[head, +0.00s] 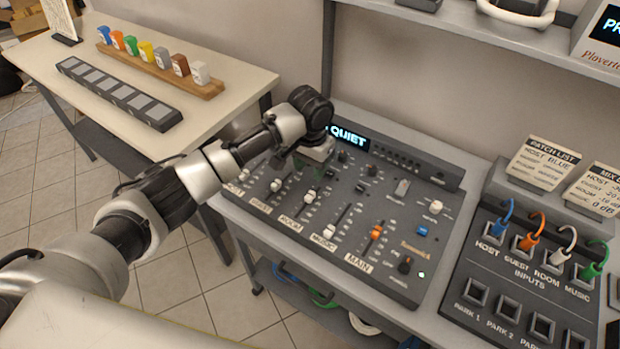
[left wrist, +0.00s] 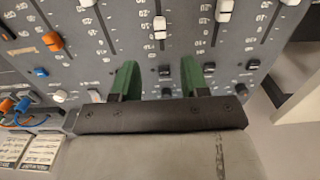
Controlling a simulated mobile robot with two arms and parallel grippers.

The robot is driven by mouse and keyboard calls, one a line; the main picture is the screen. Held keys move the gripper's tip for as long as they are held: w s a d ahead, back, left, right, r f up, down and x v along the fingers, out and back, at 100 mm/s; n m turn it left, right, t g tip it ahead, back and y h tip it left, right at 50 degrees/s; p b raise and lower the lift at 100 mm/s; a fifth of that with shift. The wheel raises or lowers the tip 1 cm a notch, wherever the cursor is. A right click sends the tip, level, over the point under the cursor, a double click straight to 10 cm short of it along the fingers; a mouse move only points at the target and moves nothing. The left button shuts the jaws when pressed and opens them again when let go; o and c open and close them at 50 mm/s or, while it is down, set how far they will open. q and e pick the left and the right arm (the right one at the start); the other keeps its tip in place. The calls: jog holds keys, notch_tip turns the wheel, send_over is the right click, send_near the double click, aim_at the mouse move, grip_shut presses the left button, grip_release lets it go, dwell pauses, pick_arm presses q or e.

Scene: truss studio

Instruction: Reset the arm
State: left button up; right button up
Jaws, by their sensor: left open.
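My left arm (head: 165,200) reaches in from the left in the head view. Its wrist bends down over the upper left part of the grey mixing console (head: 365,240). My left gripper (head: 312,172) points down at the panel, mostly hidden by the wrist. In the left wrist view its two green fingers (left wrist: 160,80) stand apart with nothing between them, over the console's knobs. Whether the fingertips touch the panel I cannot tell. My right gripper is in neither view.
A patch box (head: 520,270) with blue, orange, white and green plugs stands right of the console. A table (head: 50,60) at the left bears a wooden rack (head: 160,72) of coloured blocks and a dark slotted strip (head: 118,95). A shelf (head: 500,35) overhangs the back right.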

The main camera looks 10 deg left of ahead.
pick_arm(q)
jog(key=shift+r, duration=0.45)
